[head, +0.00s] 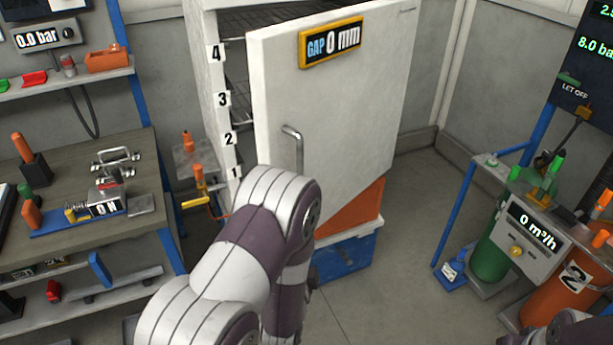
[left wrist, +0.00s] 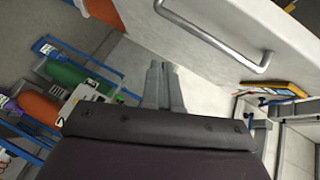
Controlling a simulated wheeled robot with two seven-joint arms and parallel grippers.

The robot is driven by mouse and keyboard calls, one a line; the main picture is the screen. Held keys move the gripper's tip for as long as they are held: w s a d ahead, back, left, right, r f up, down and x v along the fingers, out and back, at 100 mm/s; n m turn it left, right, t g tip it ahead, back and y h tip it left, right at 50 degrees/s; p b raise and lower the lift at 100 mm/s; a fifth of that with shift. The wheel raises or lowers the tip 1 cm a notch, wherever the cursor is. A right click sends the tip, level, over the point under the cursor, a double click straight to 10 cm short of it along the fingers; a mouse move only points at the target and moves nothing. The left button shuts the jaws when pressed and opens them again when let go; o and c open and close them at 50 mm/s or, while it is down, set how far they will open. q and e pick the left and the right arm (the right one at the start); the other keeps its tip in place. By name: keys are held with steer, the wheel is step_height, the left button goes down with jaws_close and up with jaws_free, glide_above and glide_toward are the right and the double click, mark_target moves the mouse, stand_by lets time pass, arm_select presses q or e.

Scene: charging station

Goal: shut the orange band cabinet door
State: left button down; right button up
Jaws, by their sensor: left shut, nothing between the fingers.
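The cabinet door (head: 345,110) is white with an orange band (head: 350,213) along its bottom. It stands ajar, its free left edge away from the cabinet frame (head: 205,60), and shelves show through the gap. A bent metal handle (head: 297,150) is on its outer face. A yellow-framed display (head: 330,43) on it reads "GAP 0 mm". In the left wrist view, the handle (left wrist: 215,38) and door face (left wrist: 275,40) lie beyond my left gripper (left wrist: 162,68), whose fingers are together and empty. I cannot tell if they touch the door. My left arm hides this gripper in the head view.
A workbench (head: 80,165) with tools stands at the left. A blue box (head: 345,258) sits below the door. A gas-bottle rack with a green cylinder (head: 490,250) and an orange cylinder (head: 560,295) stands at the right. The floor between door and rack is clear.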

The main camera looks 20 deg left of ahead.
arm_select(q)
step_height(320, 180, up, 5)
steer(key=w+m+t, duration=0.1)
steer(key=m+t, duration=0.2)
steer(key=a+p+x, duration=0.3)
steer(key=x, duration=0.9)
steer(key=shift+y+p, duration=0.4)
arm_select(e)
steer(key=s, duration=0.1)
steer(key=s+r+g, duration=0.1)
steer(key=s+r, duration=0.1)
steer(key=shift+d+r+m, duration=0.25)
steer(key=shift+d+m, duration=0.05)
arm_select(q)
steer(key=shift+f, duration=0.1)
